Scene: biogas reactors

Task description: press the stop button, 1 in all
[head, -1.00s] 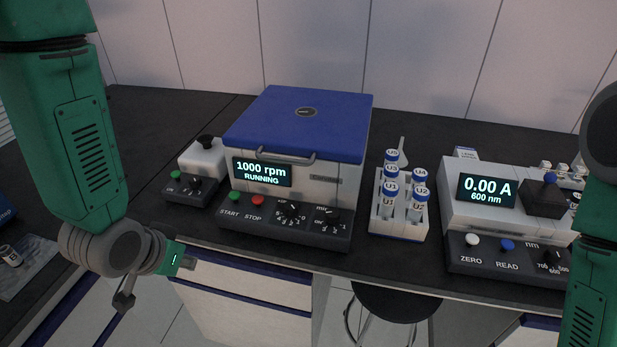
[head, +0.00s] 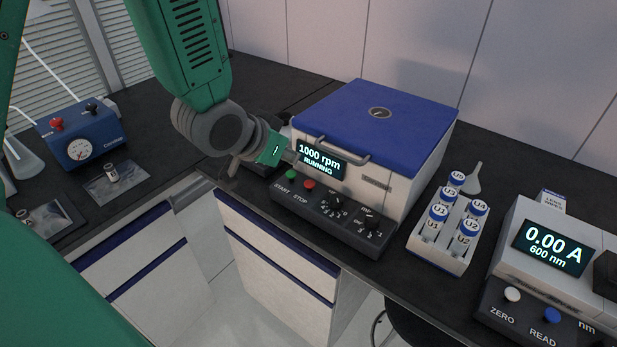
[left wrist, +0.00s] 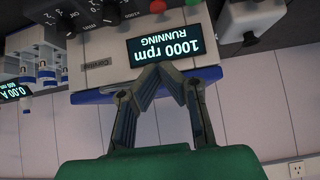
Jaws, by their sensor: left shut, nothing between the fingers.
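The centrifuge (head: 385,182) has a closed blue lid, and its display (head: 320,160) reads 1000 rpm RUNNING. On its front ledge the red stop button (head: 309,184) sits to the right of the green start button (head: 291,174). My left gripper (head: 290,157) is shut and empty, in front of the left edge of the display and above the buttons. In the upside-down left wrist view its joined fingertips (left wrist: 158,70) overlap the display's edge, and the red button (left wrist: 157,6) is at the top edge, apart from them. My right gripper is out of view.
Two dark knobs (head: 337,203) are right of the buttons. A rack of blue-capped tubes (head: 444,250) and a photometer (head: 550,240) stand further right. A small white device (left wrist: 255,18) is beside the centrifuge. A blue pump unit (head: 85,135) stands at the left.

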